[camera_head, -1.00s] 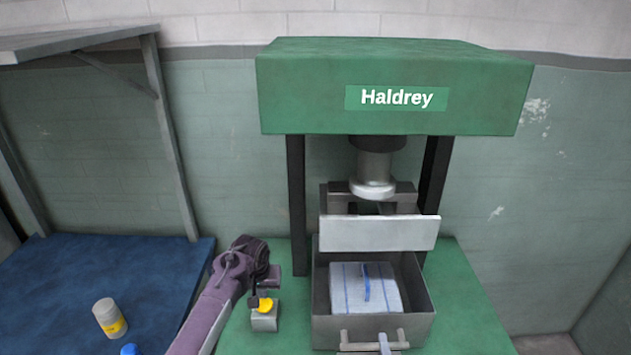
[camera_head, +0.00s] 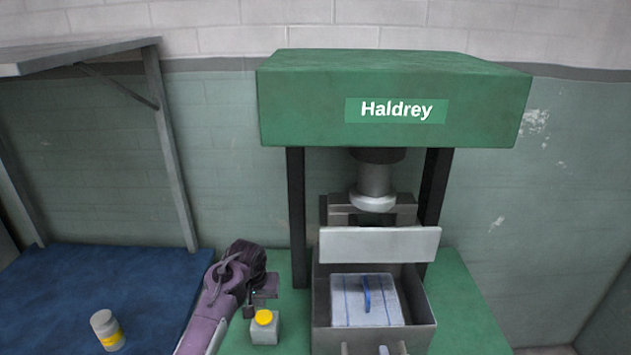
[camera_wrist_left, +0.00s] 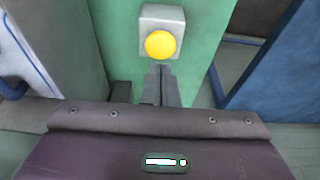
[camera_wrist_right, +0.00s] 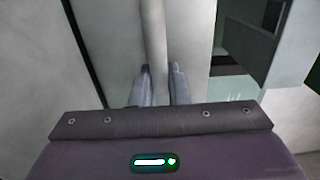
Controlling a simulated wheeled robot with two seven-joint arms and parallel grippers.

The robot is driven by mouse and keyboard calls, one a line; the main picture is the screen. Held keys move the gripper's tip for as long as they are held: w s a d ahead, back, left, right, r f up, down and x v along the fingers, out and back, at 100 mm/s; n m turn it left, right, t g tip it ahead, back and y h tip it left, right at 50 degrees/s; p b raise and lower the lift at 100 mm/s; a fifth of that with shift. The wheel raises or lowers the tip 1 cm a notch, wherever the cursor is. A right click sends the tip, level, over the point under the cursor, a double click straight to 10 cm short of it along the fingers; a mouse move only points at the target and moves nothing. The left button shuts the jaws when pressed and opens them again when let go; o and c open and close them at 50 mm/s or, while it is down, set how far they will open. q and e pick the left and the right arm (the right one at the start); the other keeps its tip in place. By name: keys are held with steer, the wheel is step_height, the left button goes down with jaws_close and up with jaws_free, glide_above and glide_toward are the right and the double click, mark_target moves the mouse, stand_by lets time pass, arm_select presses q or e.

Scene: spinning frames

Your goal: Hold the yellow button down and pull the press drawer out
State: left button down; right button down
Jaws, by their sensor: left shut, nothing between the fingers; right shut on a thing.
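The yellow button (camera_head: 264,317) sits on a small grey box (camera_head: 264,333) on the green base beside the press. My left gripper (camera_head: 252,306) is shut and empty, just beside and above the button; the left wrist view shows its tips (camera_wrist_left: 160,75) close to the button (camera_wrist_left: 160,44), apparently not covering it. The press drawer (camera_head: 425,308) is out and holds a folded white cloth (camera_head: 350,307) with blue stripes and a blue strip on top. My right gripper (camera_wrist_right: 162,85) is shut on the drawer's handle bar (camera_wrist_right: 155,45). In the head view the handle (camera_head: 402,348) is cut off at the bottom.
The green press (camera_head: 320,110) labelled Haldrey has a metal ram (camera_head: 374,185) above a pale guard plate (camera_head: 380,245). A wall lies close behind.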

steer(key=c, duration=1.2)
jaws_free()
arm_select(q)
steer(key=s, duration=0.1)
steer(key=s+r, duration=0.1)
steer(key=s, duration=0.1)
steer(key=s+r, duration=0.1)
steer(key=shift+s, duration=0.4)
arm_select(e)
steer(key=shift+o, duration=0.2)
